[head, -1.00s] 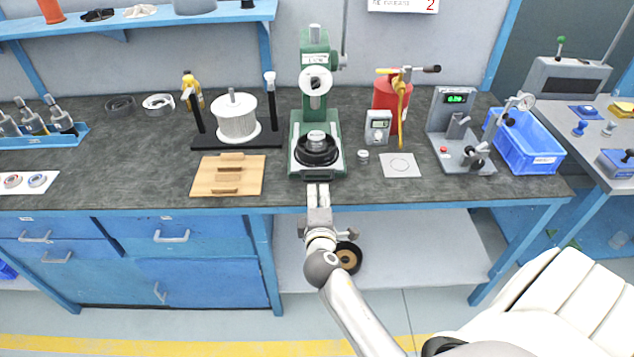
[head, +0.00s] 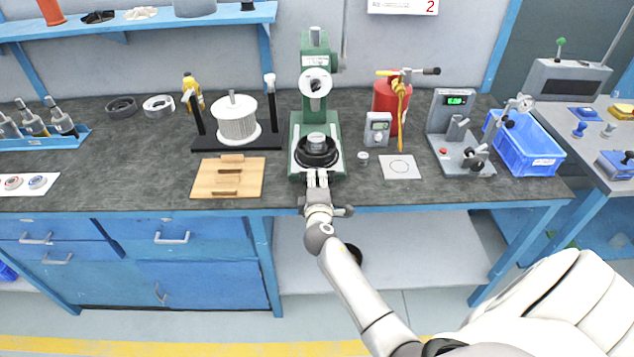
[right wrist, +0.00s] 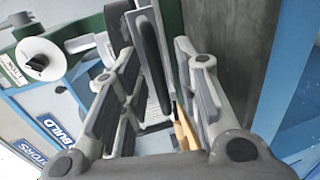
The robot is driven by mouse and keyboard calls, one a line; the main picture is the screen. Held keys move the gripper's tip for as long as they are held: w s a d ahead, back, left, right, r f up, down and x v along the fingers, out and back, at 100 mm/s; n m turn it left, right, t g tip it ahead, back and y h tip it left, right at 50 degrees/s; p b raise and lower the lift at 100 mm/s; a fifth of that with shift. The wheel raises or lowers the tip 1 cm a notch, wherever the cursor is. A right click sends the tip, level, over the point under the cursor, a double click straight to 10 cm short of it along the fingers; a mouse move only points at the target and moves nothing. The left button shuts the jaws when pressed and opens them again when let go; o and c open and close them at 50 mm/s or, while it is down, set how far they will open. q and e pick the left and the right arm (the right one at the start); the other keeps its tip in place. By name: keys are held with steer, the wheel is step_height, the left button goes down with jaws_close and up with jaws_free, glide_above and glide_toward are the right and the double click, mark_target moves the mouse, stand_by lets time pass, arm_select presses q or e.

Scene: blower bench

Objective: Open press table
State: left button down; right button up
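The green press (head: 315,62) stands on the bench. Its round black press table (head: 318,158) sits on the green base, with a small metal piece (head: 316,141) on top. My right gripper (head: 317,175) is at the front edge of the base, just before the table. In the right wrist view its fingers (right wrist: 158,95) are apart, with a pale and dark elongated part (right wrist: 150,50) between them. I cannot tell whether they touch it. The press's white wheel (right wrist: 38,60) shows at the left there. My left gripper is not in view.
A wooden board (head: 212,176) and a white spool on a black stand (head: 237,118) are left of the press. A grey meter (head: 377,129), a small plate (head: 400,166), a red canister (head: 386,98) and a gauge stand (head: 460,140) are to the right. A blue crate (head: 530,147) is farther right.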

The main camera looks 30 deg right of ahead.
jaws_close()
steer(key=shift+s+a+f, duration=0.1)
steer(key=shift+s+a, duration=0.35)
steer(key=shift+s, duration=0.25)
steer(key=shift+o, duration=0.6)
jaws_free()
